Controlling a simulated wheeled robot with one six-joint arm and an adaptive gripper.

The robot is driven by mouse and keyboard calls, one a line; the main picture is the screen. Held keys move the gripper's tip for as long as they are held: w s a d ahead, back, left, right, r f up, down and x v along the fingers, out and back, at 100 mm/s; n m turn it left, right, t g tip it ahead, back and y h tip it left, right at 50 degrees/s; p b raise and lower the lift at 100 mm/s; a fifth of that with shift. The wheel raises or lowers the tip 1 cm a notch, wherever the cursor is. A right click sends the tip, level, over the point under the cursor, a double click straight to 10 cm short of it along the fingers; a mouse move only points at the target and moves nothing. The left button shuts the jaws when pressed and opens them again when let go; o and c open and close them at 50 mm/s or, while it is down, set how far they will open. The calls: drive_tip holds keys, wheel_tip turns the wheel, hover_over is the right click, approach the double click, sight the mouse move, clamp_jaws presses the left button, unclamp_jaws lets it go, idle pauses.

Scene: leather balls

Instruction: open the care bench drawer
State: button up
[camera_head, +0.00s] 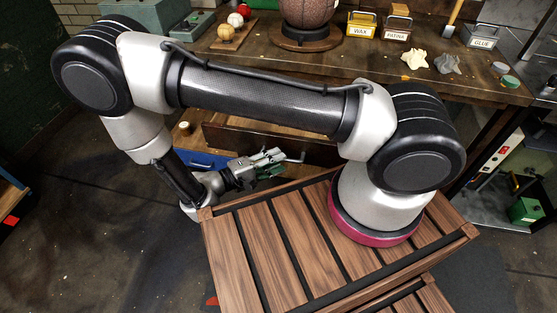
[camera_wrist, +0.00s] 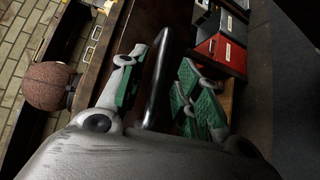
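The care bench (camera_head: 330,62) is a dark wooden bench across the back. Its wooden drawer (camera_head: 235,137) is below the top, partly hidden by my arm; I cannot tell how far out it stands. My gripper (camera_head: 268,160) is in front of the drawer, near its bar handle (camera_head: 296,160). In the wrist view, the dark handle (camera_wrist: 157,75) passes between the green-padded fingers of my gripper (camera_wrist: 158,98). There are gaps on both sides, so the fingers are open around it, not clamped.
A brown pebbled ball (camera_head: 308,12) stands on the bench, with yellow WAX (camera_head: 361,25) and PATINA (camera_head: 397,27) boxes beside it. A blue bin (camera_head: 205,159) is under the drawer. A slatted wooden deck (camera_head: 285,250) lies in front. Red and dark boxes (camera_wrist: 220,50) show in the wrist view.

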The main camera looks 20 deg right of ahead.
drive_tip(key=v, duration=1)
drive_tip(key=shift+a, duration=0.1)
